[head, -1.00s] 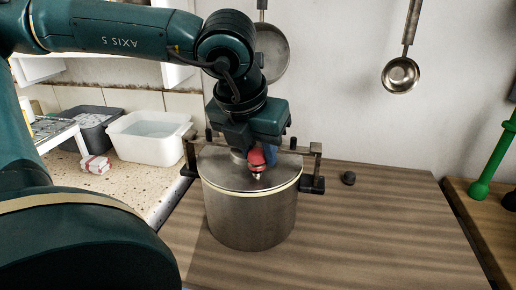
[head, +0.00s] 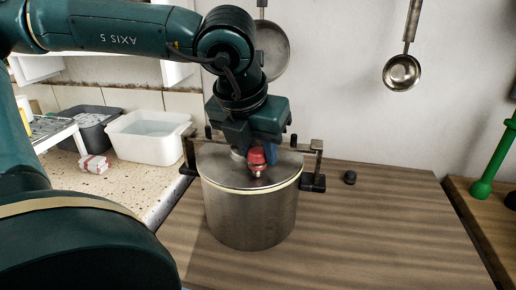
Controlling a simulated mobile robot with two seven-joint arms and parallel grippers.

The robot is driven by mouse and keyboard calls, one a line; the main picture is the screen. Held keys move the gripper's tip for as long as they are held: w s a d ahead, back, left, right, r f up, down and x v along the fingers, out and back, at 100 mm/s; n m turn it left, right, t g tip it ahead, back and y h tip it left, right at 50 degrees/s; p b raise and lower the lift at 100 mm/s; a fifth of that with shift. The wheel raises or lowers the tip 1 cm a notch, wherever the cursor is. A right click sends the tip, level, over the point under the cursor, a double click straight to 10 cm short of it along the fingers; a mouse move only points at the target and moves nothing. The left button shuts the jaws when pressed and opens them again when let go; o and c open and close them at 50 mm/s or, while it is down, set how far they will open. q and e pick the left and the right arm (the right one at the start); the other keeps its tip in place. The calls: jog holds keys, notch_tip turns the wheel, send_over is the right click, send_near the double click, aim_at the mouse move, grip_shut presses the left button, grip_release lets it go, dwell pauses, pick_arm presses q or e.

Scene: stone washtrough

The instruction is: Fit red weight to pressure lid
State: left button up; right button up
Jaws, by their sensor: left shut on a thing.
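The steel pot with its flat pressure lid (head: 222,172) stands on the wooden worktop. The red weight (head: 257,157), with a metal lower end, is just over the lid near its middle. My left gripper (head: 256,152) comes down from above and is shut on the red weight. The weight looks roughly upright. I cannot tell whether its lower end touches the lid, and the lid's fitting below it is not clearly visible. My right gripper is not in view.
A bracketed metal frame (head: 314,165) stands around the pot's back and sides. A small dark knob (head: 349,177) lies to its right. A white basin (head: 148,136) and a red-and-white packet (head: 94,163) are on the left counter. The wooden worktop (head: 390,235) at right front is clear.

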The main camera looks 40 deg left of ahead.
pick_arm(q)
jog(key=o, duration=1.1)
jog(key=shift+c, duration=0.2)
jog(key=shift+r+p, duration=1.85)
jog(key=shift+r, duration=1.7)
